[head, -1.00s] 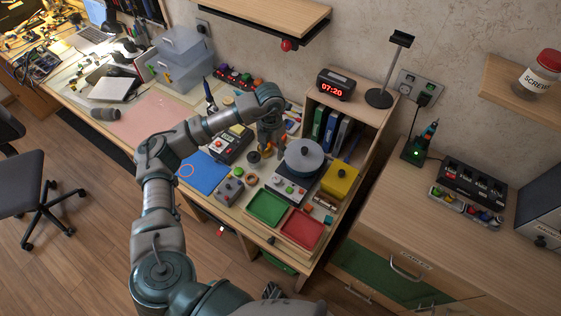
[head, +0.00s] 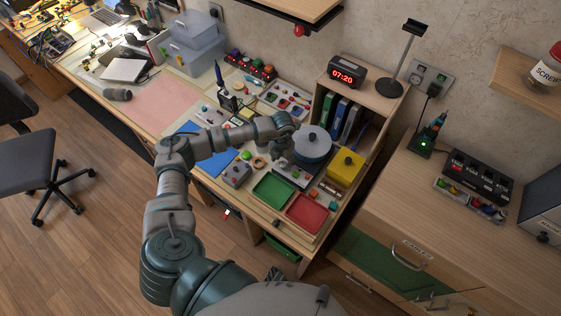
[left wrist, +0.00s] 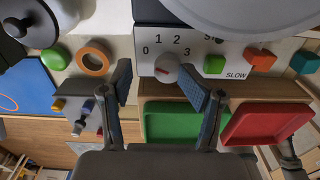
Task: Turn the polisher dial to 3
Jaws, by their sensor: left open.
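The polisher has a round grey disc (head: 313,144) on top and a pale control panel (left wrist: 225,63) marked 0, 1, 2, 3 and SLOW. Its dial (left wrist: 167,68) is a small pale knob with a red mark; I cannot tell exactly which number the mark points to. My left gripper (head: 280,148) is over the panel, partly hiding it in the head view. In the left wrist view the open fingers (left wrist: 158,76) stand on either side of the dial, with visible gaps. I cannot tell whether either finger touches it.
A green tray (head: 272,189) and a red tray (head: 307,213) lie in front of the polisher. A yellow box (head: 346,167) is to its right. A green button (left wrist: 214,64) sits right of the dial, and an orange ring (left wrist: 93,60) lies left of the panel.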

